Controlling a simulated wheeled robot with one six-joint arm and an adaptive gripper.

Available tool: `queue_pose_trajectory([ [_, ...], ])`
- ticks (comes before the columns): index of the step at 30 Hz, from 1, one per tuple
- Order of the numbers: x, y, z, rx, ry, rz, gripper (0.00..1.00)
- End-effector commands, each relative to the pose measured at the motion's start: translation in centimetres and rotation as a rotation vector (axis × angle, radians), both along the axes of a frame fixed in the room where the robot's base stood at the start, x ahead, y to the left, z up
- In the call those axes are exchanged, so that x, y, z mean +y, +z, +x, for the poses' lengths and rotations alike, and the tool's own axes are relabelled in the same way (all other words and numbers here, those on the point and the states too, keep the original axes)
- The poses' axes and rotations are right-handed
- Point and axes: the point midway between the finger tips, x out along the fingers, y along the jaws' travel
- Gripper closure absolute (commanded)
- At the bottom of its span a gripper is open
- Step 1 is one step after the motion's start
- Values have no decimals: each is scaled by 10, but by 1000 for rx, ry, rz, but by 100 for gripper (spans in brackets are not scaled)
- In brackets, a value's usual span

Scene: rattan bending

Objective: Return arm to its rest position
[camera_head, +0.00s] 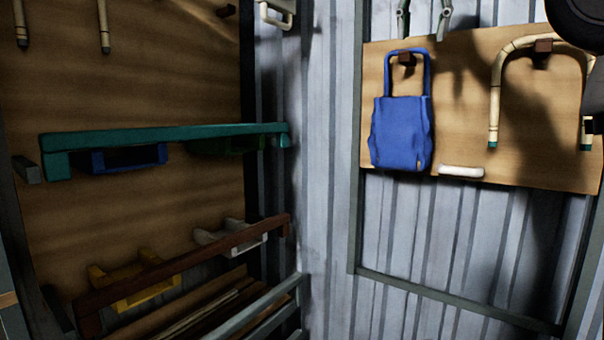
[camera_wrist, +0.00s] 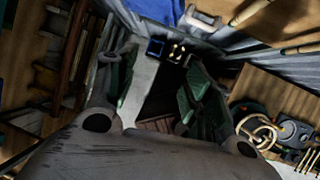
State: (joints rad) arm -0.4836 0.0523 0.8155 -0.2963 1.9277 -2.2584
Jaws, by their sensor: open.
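My gripper (camera_wrist: 162,88) shows in the wrist view, with its two dark green-grey finger pads spread wide apart and nothing between them. Beyond the gap lie a pale strip and a dark floor area. In the head view, dark rounded parts at the top right corner and right edge look like my arm, cut off by the frame. The gripper's fingers cannot be made out there.
A blue bag (camera_head: 401,132) and a bent rattan piece (camera_head: 495,95) hang on a wooden board (camera_head: 462,100). A teal rail (camera_head: 170,136) and a brown rail (camera_head: 190,262) cross the left shelving. A ring-shaped object (camera_wrist: 257,133) is at right in the wrist view.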

Motion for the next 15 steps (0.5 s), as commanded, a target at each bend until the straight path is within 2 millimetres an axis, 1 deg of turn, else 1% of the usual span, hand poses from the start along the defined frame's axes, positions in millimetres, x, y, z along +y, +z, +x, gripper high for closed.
queue_pose_trajectory([
  [4,6,-2,11,-41,-124,76,49],
  [8,17,-16,27,-62,-273,162,49],
  [11,27,-36,40,-67,-413,237,49],
  [14,36,-64,50,-68,-598,337,49],
  [15,37,-79,52,-67,-693,386,49],
])
